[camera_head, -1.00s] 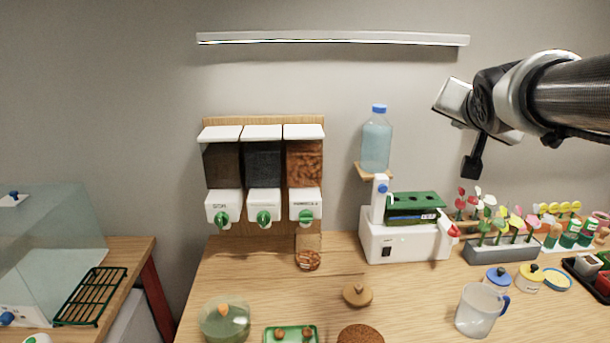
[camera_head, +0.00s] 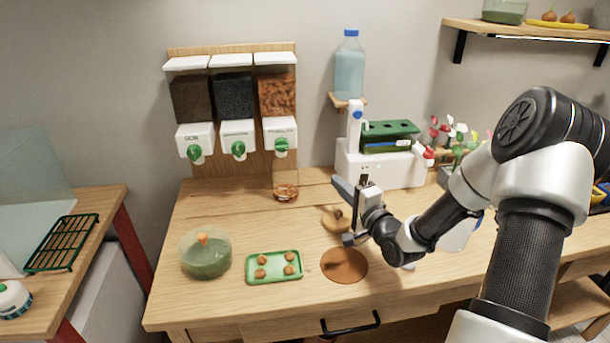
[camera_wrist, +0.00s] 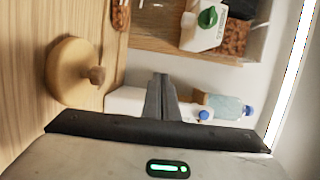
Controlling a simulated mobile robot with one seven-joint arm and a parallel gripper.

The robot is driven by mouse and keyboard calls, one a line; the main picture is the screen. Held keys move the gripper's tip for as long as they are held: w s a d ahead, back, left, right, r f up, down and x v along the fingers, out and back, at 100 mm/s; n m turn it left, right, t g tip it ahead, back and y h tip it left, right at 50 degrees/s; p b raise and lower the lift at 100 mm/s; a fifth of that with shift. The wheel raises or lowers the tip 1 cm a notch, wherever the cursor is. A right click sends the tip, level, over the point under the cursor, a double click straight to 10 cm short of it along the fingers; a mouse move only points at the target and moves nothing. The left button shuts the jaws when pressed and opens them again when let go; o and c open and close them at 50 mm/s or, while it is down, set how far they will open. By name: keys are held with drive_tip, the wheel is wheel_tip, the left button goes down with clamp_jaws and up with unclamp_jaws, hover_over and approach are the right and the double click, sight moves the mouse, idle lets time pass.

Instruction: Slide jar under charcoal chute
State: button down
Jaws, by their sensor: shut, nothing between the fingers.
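The clear glass jar (camera_head: 286,188) stands on the table under the right-hand chute, with reddish-brown pieces in its bottom. Its lower part shows at the top edge of the wrist view (camera_wrist: 120,14). The charcoal chute (camera_head: 238,141) is the middle one, with a green knob, below a bin of black grains (camera_head: 233,95). My gripper (camera_head: 362,182) is right of the jar and apart from it, in front of the white machine. In the wrist view its fingers (camera_wrist: 161,92) are together and empty.
A round wooden lid with a knob (camera_head: 336,220) lies beside my gripper; a brown round mat (camera_head: 344,265) lies nearer the front. A green tray (camera_head: 274,267) and a green-filled bowl (camera_head: 206,254) stand at the front left. The table left of the jar is clear.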

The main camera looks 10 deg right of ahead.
sight(285, 180)
drive_tip(key=shift+w+a, duration=0.15)
drive_tip(key=w+a, duration=0.6)
drive_tip(key=w, duration=0.3)
drive_tip(key=shift+a+b, duration=0.3)
drive_tip(key=shift+b, duration=0.1)
drive_tip(key=a+b, duration=0.4)
drive_tip(key=a, duration=0.8)
drive_tip(key=shift+s+a, duration=0.2)
drive_tip(key=shift+a, duration=0.2)
drive_tip(key=shift+d, duration=0.1)
